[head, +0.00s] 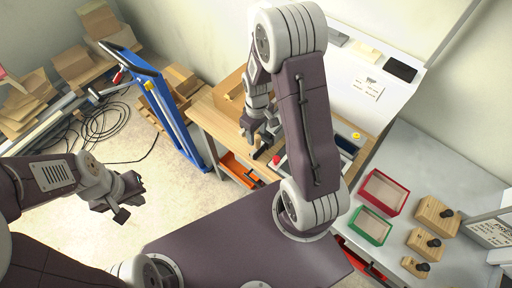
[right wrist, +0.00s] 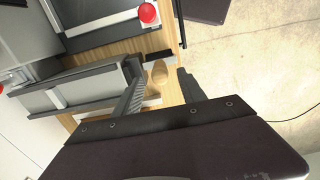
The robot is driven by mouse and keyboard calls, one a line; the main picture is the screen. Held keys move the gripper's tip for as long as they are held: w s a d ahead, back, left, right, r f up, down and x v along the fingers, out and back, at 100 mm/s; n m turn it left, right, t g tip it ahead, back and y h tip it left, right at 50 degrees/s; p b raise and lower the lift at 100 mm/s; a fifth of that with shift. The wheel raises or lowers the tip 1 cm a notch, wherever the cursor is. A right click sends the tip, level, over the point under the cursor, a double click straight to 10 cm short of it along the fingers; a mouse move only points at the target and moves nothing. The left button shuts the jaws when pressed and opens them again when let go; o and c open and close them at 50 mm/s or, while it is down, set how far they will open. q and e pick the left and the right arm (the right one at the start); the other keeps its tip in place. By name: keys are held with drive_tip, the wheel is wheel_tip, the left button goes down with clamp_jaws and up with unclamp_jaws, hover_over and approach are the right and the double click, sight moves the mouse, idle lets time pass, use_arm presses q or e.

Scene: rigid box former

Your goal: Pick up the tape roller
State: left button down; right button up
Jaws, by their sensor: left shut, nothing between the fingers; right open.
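A light wooden knob-like handle (right wrist: 160,72), which looks like the tape roller's, stands near the bench edge in the right wrist view. It shows as a small upright piece (head: 258,144) just below my right gripper in the head view. The rest of the roller is hard to make out. My right gripper (head: 260,132) is open, and in the right wrist view its fingers (right wrist: 163,84) lie on either side of the handle; I cannot tell whether they touch it. My left gripper (head: 128,204) is shut and empty over the floor at the left.
A wooden workbench (head: 212,122) carries grey machinery (right wrist: 75,85) and a red button (right wrist: 147,13) close to the handle. A blue frame (head: 174,110) stands left of the bench. At right, a grey table (head: 395,225) holds red (head: 384,173) and green trays (head: 370,241) and wooden blocks (head: 436,215).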

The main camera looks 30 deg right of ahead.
sight(257, 143)
drive_tip(key=shift+s+f, duration=0.25)
drive_tip(key=shift+f, duration=0.5)
wheel_tip(257, 143, down, 5)
drive_tip(key=shift+w+r+p, duration=0.1)
drive_tip(key=shift+r+p, duration=0.05)
drive_tip(key=shift+p, duration=0.45)
clamp_jaws()
